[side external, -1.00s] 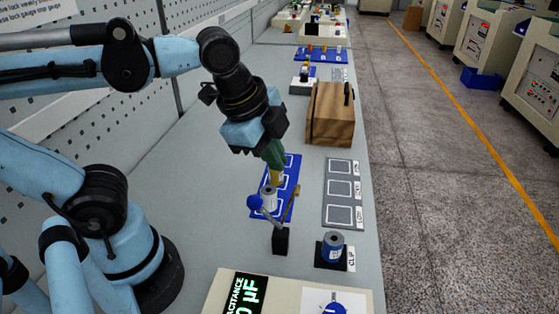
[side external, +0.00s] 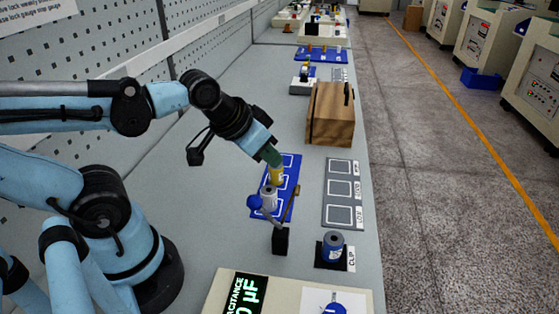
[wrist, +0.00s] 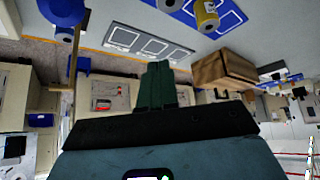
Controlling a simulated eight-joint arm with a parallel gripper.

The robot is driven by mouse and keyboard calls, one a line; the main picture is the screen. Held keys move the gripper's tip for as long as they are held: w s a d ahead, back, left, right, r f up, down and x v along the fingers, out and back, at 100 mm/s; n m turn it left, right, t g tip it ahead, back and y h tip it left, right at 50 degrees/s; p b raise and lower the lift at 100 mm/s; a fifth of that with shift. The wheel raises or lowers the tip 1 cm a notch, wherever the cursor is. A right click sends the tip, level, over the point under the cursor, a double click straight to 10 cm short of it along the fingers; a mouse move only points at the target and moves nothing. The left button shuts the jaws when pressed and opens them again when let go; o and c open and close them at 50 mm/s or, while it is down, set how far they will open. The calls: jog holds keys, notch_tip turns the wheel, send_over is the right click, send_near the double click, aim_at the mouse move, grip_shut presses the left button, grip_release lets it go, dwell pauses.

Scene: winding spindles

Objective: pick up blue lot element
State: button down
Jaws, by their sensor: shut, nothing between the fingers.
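A blue cylinder with a grey top (side external: 333,248) stands upright on the black pad labelled CLIP. A blue mat with white square outlines (side external: 286,206) holds a yellow cylinder (side external: 276,175) and a pale grey cylinder (side external: 268,198). Both cylinders also show at the top of the wrist view, yellow (wrist: 207,16) and grey (wrist: 170,27). My gripper (side external: 272,158) is above the far part of the mat, tilted, close to the yellow cylinder in the picture. I cannot tell the gap. Its green fingers (wrist: 158,70) are together and empty.
A blue ball on a rod (side external: 254,202) with a black base (side external: 281,241) stands near the grey cylinder. A grey board with squares (side external: 343,188) lies to the right. A wooden box (side external: 331,114) stands behind. The capacitance meter (side external: 245,296) is in front.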

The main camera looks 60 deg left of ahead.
jog(key=c, duration=1.8)
grip_release()
jog(key=o, duration=1.2)
jog(key=n+g+h, duration=1)
jog(key=n+h, duration=0.2)
jog(key=n, duration=0.4)
send_near(331, 234)
jog(key=x, duration=0.6)
jog(key=shift+s+r, duration=0.2)
jog(key=shift+x, duration=2.7)
